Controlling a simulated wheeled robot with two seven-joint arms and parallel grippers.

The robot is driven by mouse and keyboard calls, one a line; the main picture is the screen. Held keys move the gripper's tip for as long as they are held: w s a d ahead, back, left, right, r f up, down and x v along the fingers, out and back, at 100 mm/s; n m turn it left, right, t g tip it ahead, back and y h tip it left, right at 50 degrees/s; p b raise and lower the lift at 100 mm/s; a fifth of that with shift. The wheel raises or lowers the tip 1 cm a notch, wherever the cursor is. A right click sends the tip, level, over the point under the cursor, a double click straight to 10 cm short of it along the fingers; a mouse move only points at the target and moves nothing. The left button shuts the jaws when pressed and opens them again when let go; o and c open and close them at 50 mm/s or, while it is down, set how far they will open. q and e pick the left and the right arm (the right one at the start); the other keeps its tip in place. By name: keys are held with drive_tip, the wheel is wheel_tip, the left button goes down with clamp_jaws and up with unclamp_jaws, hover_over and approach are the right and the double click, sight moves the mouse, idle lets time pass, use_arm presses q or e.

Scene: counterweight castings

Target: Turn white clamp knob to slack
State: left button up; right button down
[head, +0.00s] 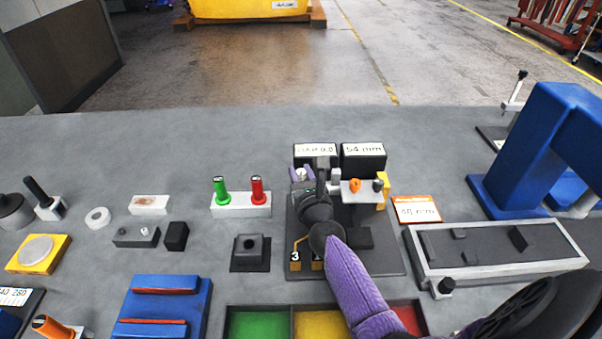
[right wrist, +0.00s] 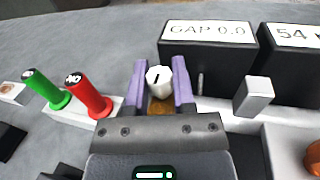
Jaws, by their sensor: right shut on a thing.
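The white clamp knob (right wrist: 158,84) sits between the two purple fingers of my right gripper (right wrist: 159,88) in the right wrist view. It has a short dark mark on its top and a brown part beneath it. My right gripper (head: 302,175) is shut on the knob, at the back left of the dark fixture (head: 385,262). In the head view my own wrist and arm hide much of the fixture, and the knob is hard to make out. My left gripper is not in view.
Behind the fixture stand two black display boxes, one reading "GAP 0.0" (right wrist: 207,30) and one reading 54 mm (head: 362,160). A green handle (head: 220,191) and a red handle (head: 257,190) stand to the left. A grey tray (head: 500,268) and a blue frame (head: 540,150) lie right.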

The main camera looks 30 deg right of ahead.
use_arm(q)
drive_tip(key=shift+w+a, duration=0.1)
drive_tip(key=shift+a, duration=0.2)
use_arm(e)
drive_tip(key=shift+r+y, duration=0.15)
drive_tip(key=shift+y, duration=0.15)
drive_tip(key=shift+c, duration=2.3)
unclamp_jaws()
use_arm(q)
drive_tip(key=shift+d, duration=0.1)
use_arm(e)
drive_tip(key=shift+s+a, duration=0.1)
drive_tip(key=shift+s, duration=0.1)
drive_tip(key=v, duration=0.9)
drive_tip(key=shift+s, duration=0.3)
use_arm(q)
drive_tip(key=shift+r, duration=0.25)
